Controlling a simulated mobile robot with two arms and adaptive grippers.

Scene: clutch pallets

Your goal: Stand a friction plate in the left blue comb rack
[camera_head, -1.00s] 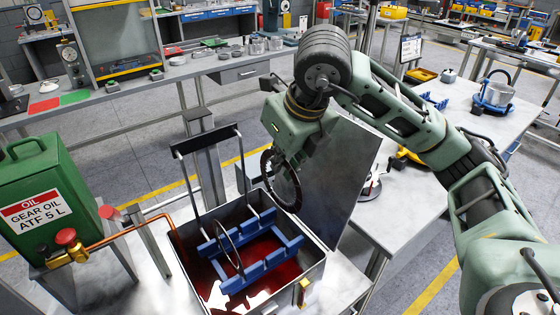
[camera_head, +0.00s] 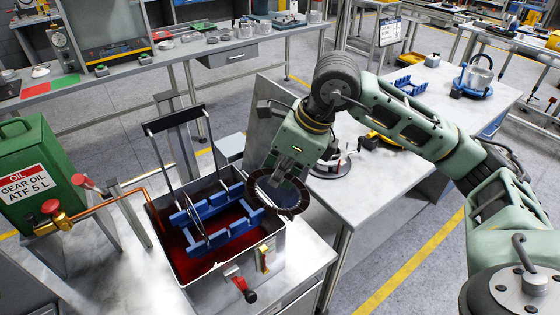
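My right gripper (camera_head: 286,176) is shut on a dark ring-shaped friction plate (camera_head: 290,211). It holds the plate tilted over the right rim of an open metal oil bath (camera_head: 263,259). A blue comb rack (camera_head: 228,229) with a tall black-topped handle sits in the bath over red oil. Another ring plate (camera_head: 189,219) stands upright in that rack, toward its left end. The held plate is just right of the rack's right end; I cannot tell whether they touch. Another blue comb piece (camera_head: 410,86) lies on the bench at right. My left gripper is out of view.
A green gear oil can (camera_head: 55,165) with a copper pipe stands left of the bath. A red-handled valve (camera_head: 240,283) is on the bath's front. A metal panel (camera_head: 268,97) stands behind the plate. The right bench (camera_head: 370,205) has free room in front.

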